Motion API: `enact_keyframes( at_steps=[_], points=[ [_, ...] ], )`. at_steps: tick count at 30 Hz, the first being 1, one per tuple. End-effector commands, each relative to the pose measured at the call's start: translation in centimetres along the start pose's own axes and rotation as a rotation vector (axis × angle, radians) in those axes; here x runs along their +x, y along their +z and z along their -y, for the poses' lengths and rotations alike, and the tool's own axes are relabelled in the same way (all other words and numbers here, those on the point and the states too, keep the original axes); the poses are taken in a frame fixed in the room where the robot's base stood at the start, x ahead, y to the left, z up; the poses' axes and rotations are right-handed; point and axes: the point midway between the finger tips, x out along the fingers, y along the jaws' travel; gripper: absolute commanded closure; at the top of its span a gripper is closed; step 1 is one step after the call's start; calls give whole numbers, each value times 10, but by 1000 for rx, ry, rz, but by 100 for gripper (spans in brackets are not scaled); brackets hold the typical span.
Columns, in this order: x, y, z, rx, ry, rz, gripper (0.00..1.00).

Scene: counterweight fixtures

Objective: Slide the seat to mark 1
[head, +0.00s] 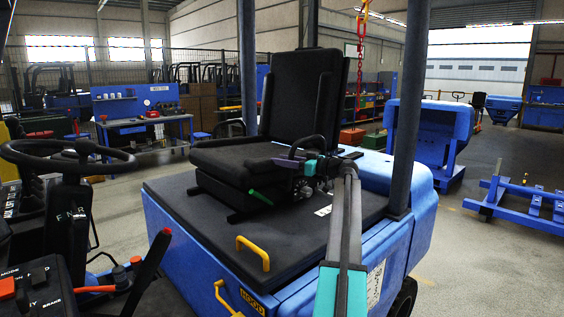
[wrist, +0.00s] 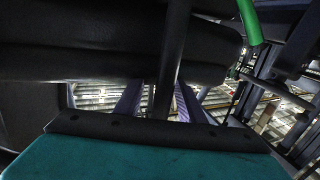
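The black seat (head: 245,165), with its upright backrest (head: 303,95), sits on the dark deck of a blue truck. A green lever (head: 261,197) sticks out low at the seat's front; a green lever also shows in the wrist view (wrist: 249,22). My gripper (head: 290,163) is at the seat's right side, close to the cushion. In the wrist view its two purple fingers (wrist: 158,92) stand apart, with a dark bar (wrist: 168,70) between them. A gap shows on the bar's left. A small white label (head: 323,211) lies on the deck; I cannot read it or make out mark 1.
A yellow handle (head: 253,252) stands on the deck's front edge. Dark posts (head: 408,110) rise at the deck's sides. A steering wheel (head: 65,155) and control levers are at left. A blue workbench (head: 145,115) stands behind, and a blue frame (head: 530,205) is at right.

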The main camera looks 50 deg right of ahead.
Motion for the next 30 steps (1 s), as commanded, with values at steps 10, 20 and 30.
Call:
enact_keyframes(
  at_steps=[10, 20, 30],
  points=[
    [-8, 0, 1, 0, -2, -2, 64],
    [-49, 1, 1, 0, 0, -2, 64],
    [-104, 0, 1, -1, 0, -1, 64]
  ],
)
